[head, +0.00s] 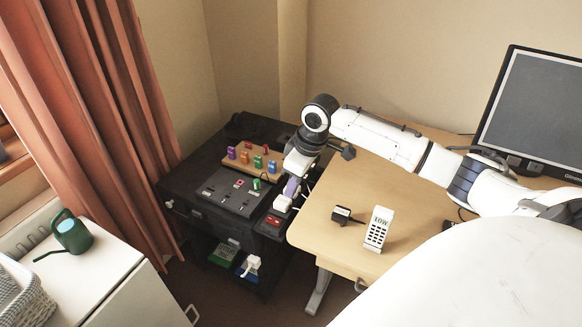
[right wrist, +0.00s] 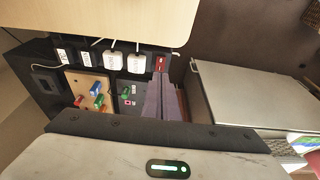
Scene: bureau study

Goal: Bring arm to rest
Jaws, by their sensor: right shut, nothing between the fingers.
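My right arm (head: 385,138) reaches in from the right over the desk, bent down at the wrist. My right gripper (head: 291,188) points down at the gap between the black cart and the desk's left edge. Its fingers are together and empty; they also show in the right wrist view (right wrist: 163,90). In the head view the fingertips overlap a white plug (head: 283,203); I cannot tell whether they touch it. My left gripper is out of view.
The black cart (head: 185,207) carries a wooden board (head: 243,160) with coloured pieces. The desk (head: 325,205) holds a white phone-like block (head: 379,228), a small black adapter (head: 343,214) and a monitor (head: 540,105). A green watering can (head: 72,233) stands on the white cabinet at left.

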